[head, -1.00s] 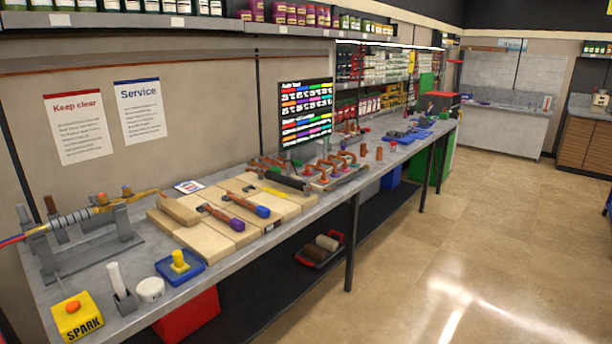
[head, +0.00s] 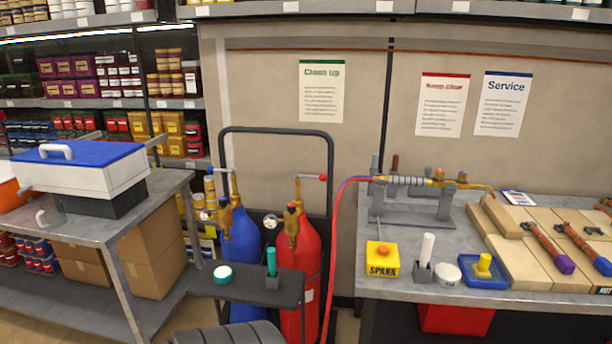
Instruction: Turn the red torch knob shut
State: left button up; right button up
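The brass torch (head: 420,181) lies on a grey stand (head: 403,207) at the left end of the right workbench. Red and blue hoses (head: 343,192) run from its left end down toward the cylinders. Two small knobs stand on the torch body: a left knob (head: 439,174) and a right knob (head: 462,175). No flame shows at the tip. Neither of my grippers is in view.
A red cylinder (head: 305,262) and a blue cylinder (head: 243,250) stand on a black cart (head: 331,150) left of the bench. A yellow SPARK box (head: 382,260), white stick (head: 426,250) and blue tray (head: 483,283) sit before the torch. A cooler (head: 80,178) is on the left table.

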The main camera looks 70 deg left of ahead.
aim_at(439, 174)
jog(key=u, duration=2.15)
